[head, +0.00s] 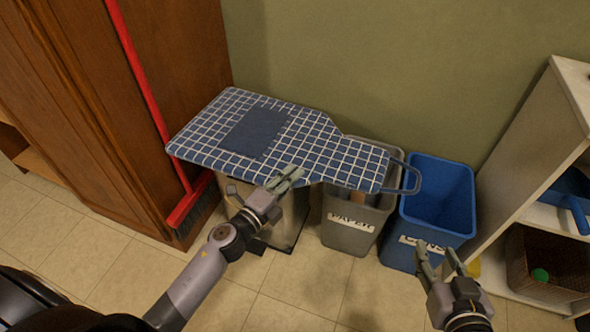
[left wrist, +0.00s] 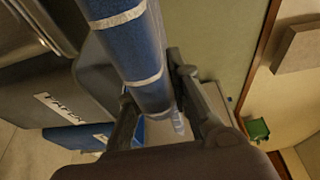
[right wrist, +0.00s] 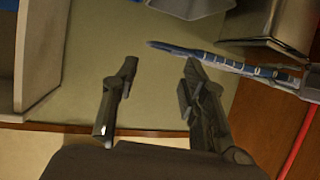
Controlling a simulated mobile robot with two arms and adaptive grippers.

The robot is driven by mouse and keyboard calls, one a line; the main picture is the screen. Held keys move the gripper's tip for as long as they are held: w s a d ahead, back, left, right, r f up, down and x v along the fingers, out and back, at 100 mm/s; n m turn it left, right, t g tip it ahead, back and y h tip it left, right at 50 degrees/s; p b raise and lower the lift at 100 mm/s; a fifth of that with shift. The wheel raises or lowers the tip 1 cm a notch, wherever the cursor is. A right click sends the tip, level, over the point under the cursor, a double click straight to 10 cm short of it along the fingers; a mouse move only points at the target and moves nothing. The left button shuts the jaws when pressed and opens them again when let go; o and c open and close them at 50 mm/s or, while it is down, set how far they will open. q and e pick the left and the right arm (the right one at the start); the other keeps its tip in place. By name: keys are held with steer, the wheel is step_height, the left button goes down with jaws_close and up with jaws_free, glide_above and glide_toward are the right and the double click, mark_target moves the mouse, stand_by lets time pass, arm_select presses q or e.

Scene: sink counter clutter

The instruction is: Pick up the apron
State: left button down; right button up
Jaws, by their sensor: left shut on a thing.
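The apron (head: 305,145) is blue with a white grid, a plain dark blue pocket and a loop at its right end. It is spread flat and level over the bins; I cannot tell whether it touches them. My left gripper (head: 291,178) is shut on its near edge. In the left wrist view, the gripper (left wrist: 150,95) has the gridded cloth (left wrist: 125,40) between its fingers. The right wrist view shows the apron nearly edge-on (right wrist: 222,62). My right gripper (head: 438,262) is open and empty, in front of the blue bin; its fingers stand apart in its wrist view (right wrist: 158,75).
Under the apron stand a metal bin (head: 290,222) and a grey paper bin (head: 345,235). A blue cans bin (head: 425,225) is beside them. A red broom (head: 150,95) leans on the wooden cabinet (head: 75,120). White shelves (head: 535,140) stand right. The near floor is clear.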

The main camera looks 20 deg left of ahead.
arm_select(q)
steer(key=s, duration=1.6)
steer(key=shift+s+a+r, duration=0.15)
steer(key=shift+s+a, duration=0.15)
steer(key=shift+s, duration=0.1)
arm_select(e)
steer(key=shift+w+a+r+t, duration=0.15)
steer(key=shift+w+r+t, duration=0.15)
steer(key=shift+r, duration=0.15)
steer(key=shift+w+a+r+t, duration=0.15)
steer(key=shift+r+t, duration=0.15)
steer(key=shift+r, duration=0.15)
